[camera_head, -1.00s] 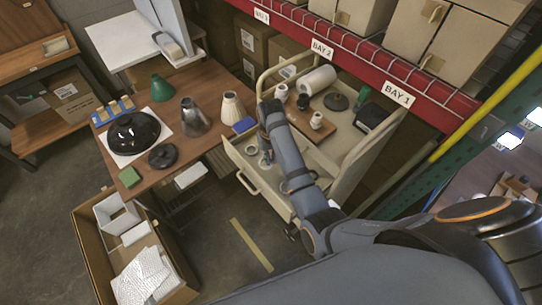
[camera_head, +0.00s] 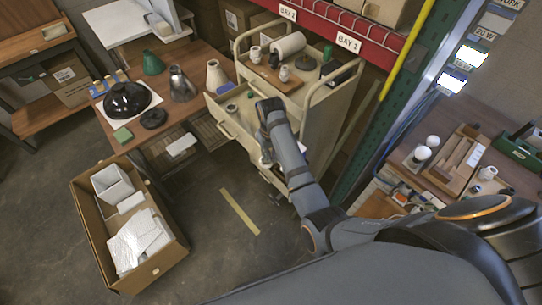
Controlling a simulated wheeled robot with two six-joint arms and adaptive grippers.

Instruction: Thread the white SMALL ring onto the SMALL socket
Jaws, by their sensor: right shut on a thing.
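My right gripper (camera_head: 266,157) hangs below my grey wrist, in front of the beige cart (camera_head: 305,128). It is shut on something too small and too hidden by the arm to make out. White fittings stand on a wooden board on the cart's top: one at the back left (camera_head: 255,53), one in front (camera_head: 284,73). Small white cylinders (camera_head: 432,141) and a white fitting (camera_head: 488,172) are on the right workbench. I cannot tell which part is the SMALL socket, and no white SMALL ring is clearly identifiable. My left gripper is out of view.
The cart's open drawer (camera_head: 226,120) holds small round parts. A brown table (camera_head: 190,108) at left bears shades and a black dome (camera_head: 127,99). A carton (camera_head: 168,262) stands on the floor. The right workbench (camera_head: 400,158) holds a wooden tray (camera_head: 452,160). A green rack post separates cart and bench.

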